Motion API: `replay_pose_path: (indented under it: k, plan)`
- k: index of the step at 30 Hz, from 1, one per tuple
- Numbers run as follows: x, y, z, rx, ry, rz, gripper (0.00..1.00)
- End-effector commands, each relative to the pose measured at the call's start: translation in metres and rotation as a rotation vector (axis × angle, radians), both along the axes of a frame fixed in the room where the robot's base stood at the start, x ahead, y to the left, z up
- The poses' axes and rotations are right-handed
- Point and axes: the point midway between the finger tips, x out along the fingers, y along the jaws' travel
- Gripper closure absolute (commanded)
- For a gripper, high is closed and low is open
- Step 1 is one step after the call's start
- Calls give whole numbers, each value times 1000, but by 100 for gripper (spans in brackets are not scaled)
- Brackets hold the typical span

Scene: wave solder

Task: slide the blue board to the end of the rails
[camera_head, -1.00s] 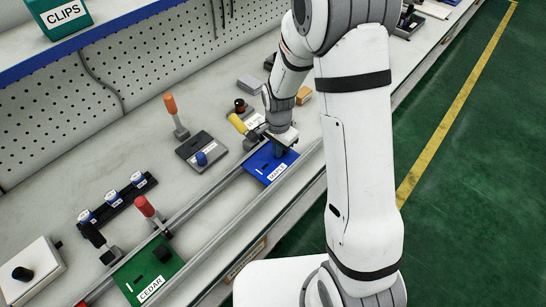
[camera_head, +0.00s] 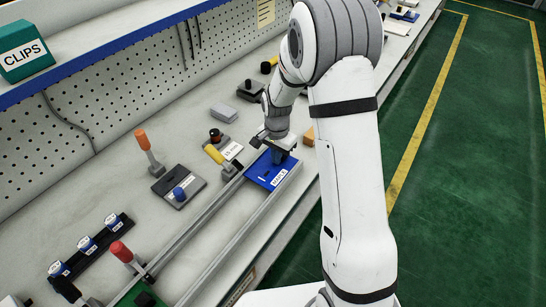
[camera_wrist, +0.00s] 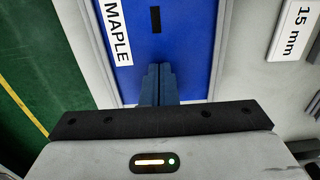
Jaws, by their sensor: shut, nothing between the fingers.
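The blue board (camera_head: 268,176), labelled MAPLE, lies between the two metal rails (camera_head: 222,240) near their far end. In the wrist view the blue board (camera_wrist: 165,50) fills the upper middle, with its white label at left and a dark slot in it. My gripper (camera_head: 284,158) is over the board's far part. In the wrist view my gripper (camera_wrist: 159,72) has its two blue fingers closed together, pointing at the board, with nothing between them. I cannot tell whether the fingertips touch the board.
A green board (camera_head: 141,295) sits at the near end of the rails. A yellow-handled tool (camera_head: 214,154) and a 15 mm label (camera_wrist: 290,30) are beside the rail. An orange block (camera_head: 308,137) stands past the board. An orange-handled tool (camera_head: 143,140) stands farther left.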

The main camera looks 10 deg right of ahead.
Motion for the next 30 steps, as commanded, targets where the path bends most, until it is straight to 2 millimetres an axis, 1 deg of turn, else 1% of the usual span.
replay_pose_path:
  k: [5,8,9,12,18,21,24,30]
  plan:
    - [-11,14,-1,0,0,2,100]
    - [-22,27,-1,0,0,0,100]
    - [-19,25,14,1,-6,-4,100]
    - [-18,25,38,1,-8,-4,100]
    - [-19,24,77,1,-5,-4,100]
    - [-19,24,90,0,-3,-4,100]
    - [-19,24,97,0,-1,-5,100]
    - [-20,23,102,0,-1,-2,100]
